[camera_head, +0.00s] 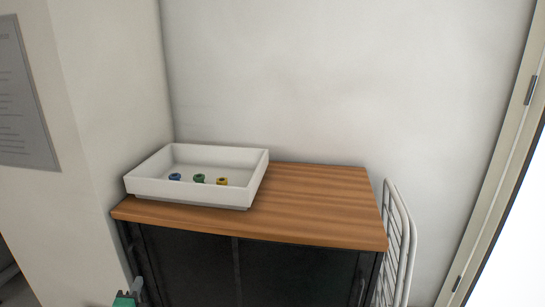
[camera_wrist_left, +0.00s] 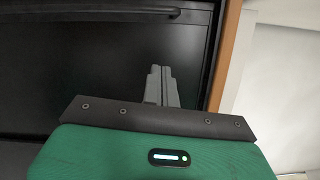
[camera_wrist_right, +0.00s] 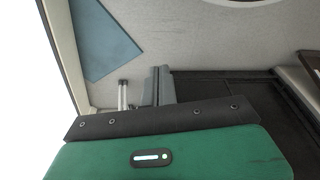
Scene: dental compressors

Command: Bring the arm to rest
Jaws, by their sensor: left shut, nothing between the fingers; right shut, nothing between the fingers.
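My left gripper (camera_head: 133,290) shows at the bottom left of the head view, low in front of the cabinet. In the left wrist view its two grey fingers (camera_wrist_left: 160,86) are together with nothing between them, in front of a dark cabinet door. My right gripper is outside the head view. In the right wrist view its fingers (camera_wrist_right: 160,86) are together and empty.
A wood-topped cabinet (camera_head: 320,205) with dark doors (camera_head: 190,265) stands against the wall. On its left half is a white tray (camera_head: 200,193) holding small blue (camera_head: 175,177), green (camera_head: 199,178) and yellow (camera_head: 222,181) parts. A white wire rack (camera_head: 398,240) stands at its right side.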

